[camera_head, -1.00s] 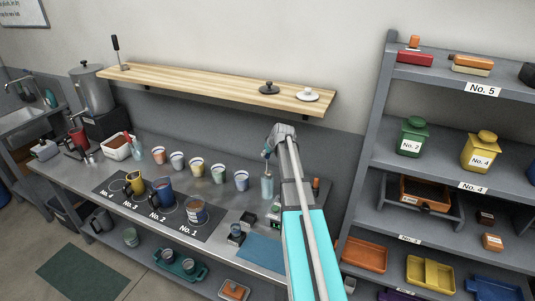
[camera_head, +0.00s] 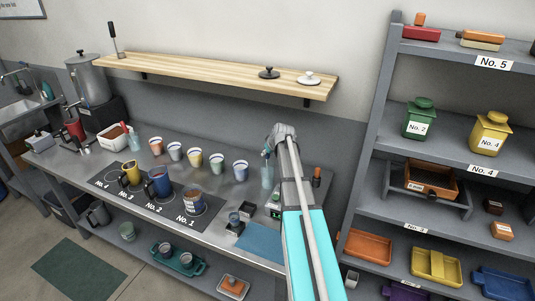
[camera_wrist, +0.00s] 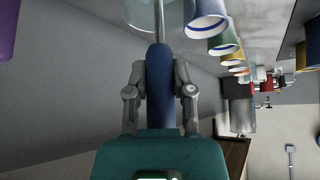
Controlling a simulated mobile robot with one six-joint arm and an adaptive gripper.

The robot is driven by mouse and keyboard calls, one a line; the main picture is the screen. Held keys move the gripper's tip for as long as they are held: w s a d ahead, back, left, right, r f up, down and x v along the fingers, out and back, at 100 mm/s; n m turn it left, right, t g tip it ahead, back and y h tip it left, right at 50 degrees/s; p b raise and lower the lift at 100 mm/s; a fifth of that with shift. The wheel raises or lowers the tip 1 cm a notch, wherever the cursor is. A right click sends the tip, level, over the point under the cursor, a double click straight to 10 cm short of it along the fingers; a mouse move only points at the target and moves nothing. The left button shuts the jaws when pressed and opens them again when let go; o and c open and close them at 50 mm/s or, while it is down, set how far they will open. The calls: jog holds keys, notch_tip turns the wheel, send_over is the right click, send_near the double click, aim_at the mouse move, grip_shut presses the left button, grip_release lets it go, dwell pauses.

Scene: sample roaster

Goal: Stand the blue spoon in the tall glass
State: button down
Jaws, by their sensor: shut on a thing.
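My gripper (camera_head: 268,152) is shut on the dark blue handle of the spoon (camera_wrist: 159,85). In the wrist view the handle lies between both fingers, and a thin metal shaft runs from it toward the tall glass. The tall glass (camera_head: 267,178) is clear and pale blue and stands on the counter right below my gripper; its round rim also shows at the top of the wrist view (camera_wrist: 132,14). The shaft overlaps the rim and seems to pass into the glass. The spoon's bowl end is out of view, so its depth is unclear.
A row of striped cups (camera_head: 240,170) stands left of the glass. A wooden wall shelf (camera_head: 205,77) hangs behind; a grey rack (camera_head: 372,130) stands right.

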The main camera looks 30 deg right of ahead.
jog(key=shift+f+b, duration=0.7)
jog(key=shift+f, duration=0.25)
jog(key=shift+c, duration=2)
grip_release()
jog(key=shift+r, duration=0.2)
notch_tip(320, 180, up, 16)
jog(key=p, duration=1.7)
jog(key=w+a+n+y+b, duration=0.1)
jog(key=a+n, duration=0.1)
jog(key=a, duration=1.1)
jog(key=w+a+f+n+y, duration=0.1)
jog(key=a+n+y, duration=0.1)
jog(key=a, duration=1.2)
jog(key=shift+w+n+g+b, duration=0.3)
jog(key=shift+w+n+b, duration=0.05)
jog(key=shift+w+n, duration=0.05)
